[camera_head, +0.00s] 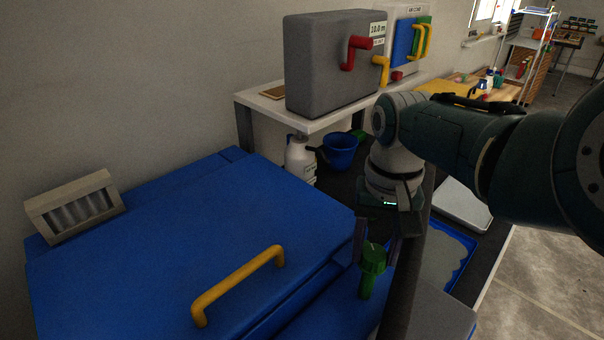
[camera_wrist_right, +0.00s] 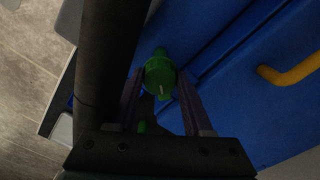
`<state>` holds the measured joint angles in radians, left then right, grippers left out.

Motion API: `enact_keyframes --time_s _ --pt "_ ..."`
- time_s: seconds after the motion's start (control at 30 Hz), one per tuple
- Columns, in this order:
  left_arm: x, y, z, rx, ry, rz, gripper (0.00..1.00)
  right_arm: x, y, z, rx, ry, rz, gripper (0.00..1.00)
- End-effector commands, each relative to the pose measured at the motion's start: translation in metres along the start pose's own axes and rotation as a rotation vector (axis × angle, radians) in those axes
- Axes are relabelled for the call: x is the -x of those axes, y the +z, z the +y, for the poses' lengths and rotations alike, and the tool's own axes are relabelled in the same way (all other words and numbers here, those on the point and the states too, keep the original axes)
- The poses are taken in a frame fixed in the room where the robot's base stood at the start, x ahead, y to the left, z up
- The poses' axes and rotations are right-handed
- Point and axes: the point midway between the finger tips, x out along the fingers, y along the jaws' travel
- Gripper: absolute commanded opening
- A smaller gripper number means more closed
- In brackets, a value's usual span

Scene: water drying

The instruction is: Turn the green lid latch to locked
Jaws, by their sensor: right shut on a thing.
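The green lid latch (camera_head: 374,259) is a round knob with a white mark and a green lever part below it, at the front right edge of the blue lid (camera_head: 150,225). My right gripper (camera_head: 376,248) comes down from above with its fingers on either side of the knob, shut on it. In the right wrist view the latch knob (camera_wrist_right: 160,76) lies between the two fingers of the gripper (camera_wrist_right: 162,95). A yellow handle (camera_head: 238,285) stands on the lid to the left of the latch. My left gripper does not show.
A dark post (camera_head: 405,285) stands close to the right of the latch. A grey box (camera_head: 333,62) with red and yellow handles sits on the bench behind. A blue bucket (camera_head: 340,150) and a white bottle (camera_head: 300,160) are beneath. A slatted block (camera_head: 75,205) lies at the lid's left.

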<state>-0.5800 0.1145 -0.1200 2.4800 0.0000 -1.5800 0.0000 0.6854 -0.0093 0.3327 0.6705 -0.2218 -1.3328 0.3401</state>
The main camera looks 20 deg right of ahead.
Motion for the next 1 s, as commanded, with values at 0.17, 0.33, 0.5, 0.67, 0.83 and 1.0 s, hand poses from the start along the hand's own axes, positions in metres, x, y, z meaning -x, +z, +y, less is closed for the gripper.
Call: enact_keyframes --time_s 0.17,0.33,0.5,0.67,0.83,1.0 --pt "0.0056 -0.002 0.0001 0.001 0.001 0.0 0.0 0.0019 -0.0005 0.0005 0.169 0.001 0.0 0.0" --pt "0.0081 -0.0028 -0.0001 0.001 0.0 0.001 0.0 0.0015 -0.0007 0.0008 0.323 0.001 0.0 0.0" --pt "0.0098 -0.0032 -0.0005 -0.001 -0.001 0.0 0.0 0.0011 -0.0004 0.0006 0.46 0.001 0.0 0.0" --pt "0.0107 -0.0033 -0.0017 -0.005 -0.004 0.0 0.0 0.0009 -0.0005 0.0004 0.561 0.001 0.0 0.0" --pt "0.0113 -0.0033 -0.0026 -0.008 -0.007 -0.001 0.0 0.0009 -0.0009 0.0003 0.634 0.0 0.001 0.0" --pt "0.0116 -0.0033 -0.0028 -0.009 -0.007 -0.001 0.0 0.0007 -0.0007 0.0002 0.675 0.0 0.001 0.0"
